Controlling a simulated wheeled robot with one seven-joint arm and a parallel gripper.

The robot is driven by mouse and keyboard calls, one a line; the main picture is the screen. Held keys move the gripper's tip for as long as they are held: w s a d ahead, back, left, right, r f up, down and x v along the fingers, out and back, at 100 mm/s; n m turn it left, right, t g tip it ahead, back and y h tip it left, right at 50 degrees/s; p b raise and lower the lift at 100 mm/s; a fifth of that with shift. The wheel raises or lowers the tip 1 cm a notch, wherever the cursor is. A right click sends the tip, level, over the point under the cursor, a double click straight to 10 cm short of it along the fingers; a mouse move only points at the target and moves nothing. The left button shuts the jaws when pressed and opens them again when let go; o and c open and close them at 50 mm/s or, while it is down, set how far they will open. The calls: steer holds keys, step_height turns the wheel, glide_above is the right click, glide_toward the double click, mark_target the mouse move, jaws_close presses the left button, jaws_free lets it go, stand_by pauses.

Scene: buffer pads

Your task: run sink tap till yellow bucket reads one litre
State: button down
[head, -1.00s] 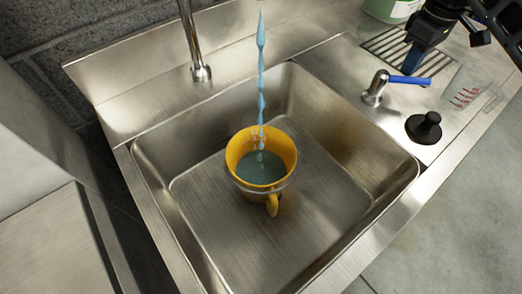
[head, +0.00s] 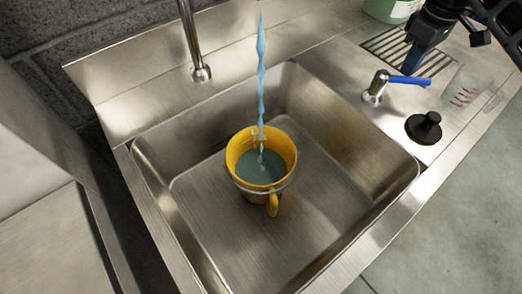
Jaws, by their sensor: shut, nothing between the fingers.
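The yellow bucket (head: 272,203) stands upright in the steel sink basin (head: 330,200), its handle toward the front. A blue stream of water (head: 262,85) falls into it, and blue-grey water (head: 260,167) fills its lower part. The litre marks cannot be read from here. The tap's steel pipe (head: 190,40) rises at the back; its outlet is out of view. The tap lever (head: 410,80), with a blue handle, stands on the right deck. My gripper (head: 413,62) is shut and empty, just behind the blue handle; whether they touch is unclear.
A black stopper (head: 424,127) sits on the right deck near the basin. A clear measuring jug (head: 467,90) with red marks stands beyond it, by the edge. A slotted drain grate (head: 385,45) and a green-and-white container (head: 390,8) are behind.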

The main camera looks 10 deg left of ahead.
steer(key=shift+s+d+r+p, duration=0.15)
steer(key=shift+s+d+p, duration=0.05)
steer(key=shift+s+p, duration=0.3)
steer(key=shift+s+d+r+p, duration=0.1)
steer(key=shift+s+d+p, duration=0.1)
steer(key=shift+s+p, duration=0.3)
steer(key=shift+f, duration=0.25)
